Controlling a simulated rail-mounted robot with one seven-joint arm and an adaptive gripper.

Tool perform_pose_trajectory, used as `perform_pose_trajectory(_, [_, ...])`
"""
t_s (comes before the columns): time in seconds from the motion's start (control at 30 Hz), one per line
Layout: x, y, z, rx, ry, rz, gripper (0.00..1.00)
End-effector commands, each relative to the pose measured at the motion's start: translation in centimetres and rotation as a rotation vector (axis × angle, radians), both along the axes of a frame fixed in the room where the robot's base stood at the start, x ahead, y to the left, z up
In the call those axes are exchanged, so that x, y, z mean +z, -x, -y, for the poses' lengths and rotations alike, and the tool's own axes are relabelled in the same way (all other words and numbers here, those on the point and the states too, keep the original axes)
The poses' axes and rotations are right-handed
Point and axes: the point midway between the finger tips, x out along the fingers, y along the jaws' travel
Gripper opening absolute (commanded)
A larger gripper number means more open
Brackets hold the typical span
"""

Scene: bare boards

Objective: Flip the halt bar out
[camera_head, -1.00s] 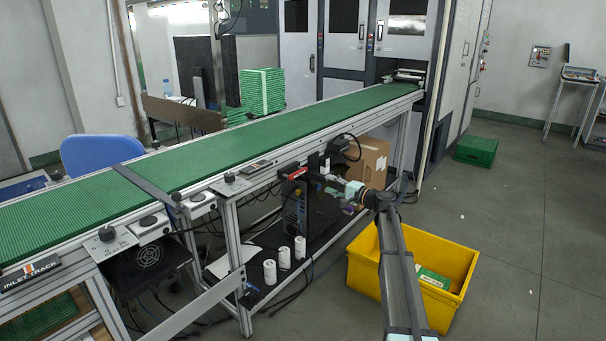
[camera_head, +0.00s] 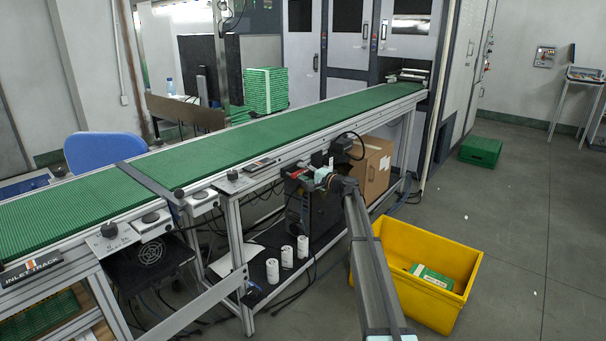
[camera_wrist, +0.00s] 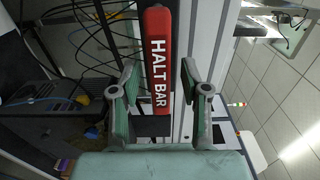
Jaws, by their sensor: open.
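The halt bar (camera_wrist: 158,60) is a red bar with white "HALT BAR" lettering, seen close up in the wrist view. It runs from the top edge down to a dark mount (camera_wrist: 152,126). My gripper (camera_wrist: 158,82) is open, with one green-grey finger on each side of the bar and a visible gap on both sides. In the head view, my gripper (camera_head: 324,176) is at the side of the conveyor frame. A small red part of the bar (camera_head: 298,172) shows just left of it; the rest is hard to make out.
The green conveyor (camera_head: 240,138) runs above the bar on a metal frame. Cables hang beside and behind it. A cardboard box (camera_head: 376,165) stands under the far end. A yellow bin (camera_head: 440,248) stands on the floor beside my arm. White cylinders (camera_head: 287,256) stand on the lower shelf.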

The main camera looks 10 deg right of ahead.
Motion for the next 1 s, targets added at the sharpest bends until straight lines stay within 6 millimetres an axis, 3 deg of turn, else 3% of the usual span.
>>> perform_pose_trajectory(0.27, [0.0, -0.1, -0.1, 0.000, 0.000, 0.000, 0.46])
perform_pose_trajectory(0.3, [0.0, -0.1, -0.1, 0.000, 0.000, 0.000, 0.42])
perform_pose_trajectory(0.4, [0.0, -0.1, -0.1, 0.000, 0.000, 0.000, 0.07])
perform_pose_trajectory(0.43, [0.0, -0.1, -0.1, 0.000, 0.000, 0.000, 0.00])
perform_pose_trajectory(1.0, [-0.1, 1.5, 1.2, 0.003, 0.001, -0.001, 0.00])
